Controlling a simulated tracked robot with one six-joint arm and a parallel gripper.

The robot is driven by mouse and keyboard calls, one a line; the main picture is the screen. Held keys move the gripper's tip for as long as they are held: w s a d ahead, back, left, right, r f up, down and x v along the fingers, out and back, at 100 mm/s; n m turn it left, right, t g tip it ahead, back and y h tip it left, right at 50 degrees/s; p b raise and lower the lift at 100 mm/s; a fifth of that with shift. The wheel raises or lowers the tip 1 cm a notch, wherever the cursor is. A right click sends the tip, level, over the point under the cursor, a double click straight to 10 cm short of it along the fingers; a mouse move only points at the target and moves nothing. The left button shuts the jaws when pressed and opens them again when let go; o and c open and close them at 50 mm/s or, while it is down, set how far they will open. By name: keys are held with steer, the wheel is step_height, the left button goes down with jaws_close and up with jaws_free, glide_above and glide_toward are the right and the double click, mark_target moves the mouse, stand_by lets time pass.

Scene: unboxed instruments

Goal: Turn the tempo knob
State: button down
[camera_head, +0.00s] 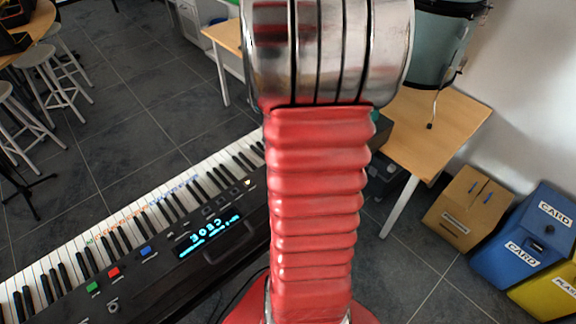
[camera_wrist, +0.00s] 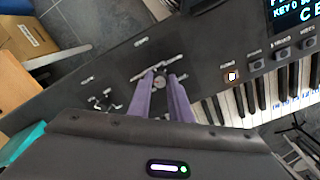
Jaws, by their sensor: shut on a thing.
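In the wrist view, my gripper (camera_wrist: 164,74) has its two purple fingers on either side of a small round knob (camera_wrist: 160,82) with a pale top. It is shut on this knob, which stays on the dark panel of the keyboard (camera_wrist: 105,72). I cannot read a label that names the knob as tempo. In the head view the keyboard (camera_head: 140,285) runs across the lower left, with its lit blue display (camera_head: 210,237) showing. There my own red and chrome arm hides the gripper and the knob.
In the wrist view, lit and dark buttons (camera_wrist: 231,76) and the display (camera_wrist: 288,14) lie to the right of the knob. In the head view, a wooden table (camera_head: 440,125), a cardboard box (camera_head: 466,208) and a blue bin (camera_head: 510,250) stand right. Stools (camera_head: 50,75) stand far left.

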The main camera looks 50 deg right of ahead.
steer(key=shift+w+d+r+n, duration=0.1)
steer(key=shift+w+d+n, duration=0.1)
steer(key=shift+n, duration=0.2)
steer(key=c, duration=1.6)
jaws_free()
steer(key=shift+s+a, duration=0.1)
steer(key=shift+a, duration=0.05)
step_height(320, 180, up, 14)
steer(key=shift+f, duration=0.2)
steer(key=a+r+n+t, duration=0.1)
steer(key=a+n+t, duration=0.1)
steer(key=a, duration=0.8)
steer(key=w+a+r+n+t, duration=0.1)
steer(key=a+r+n, duration=0.1)
steer(key=a, duration=0.9)
steer(key=w+a+r+n+t, duration=0.1)
steer(key=a+n, duration=0.3)
steer(key=a, duration=0.6)
steer(key=shift+a+r+n+t, duration=0.3)
steer(key=shift+r+t, duration=0.35)
steer(key=shift+t, duration=0.15)
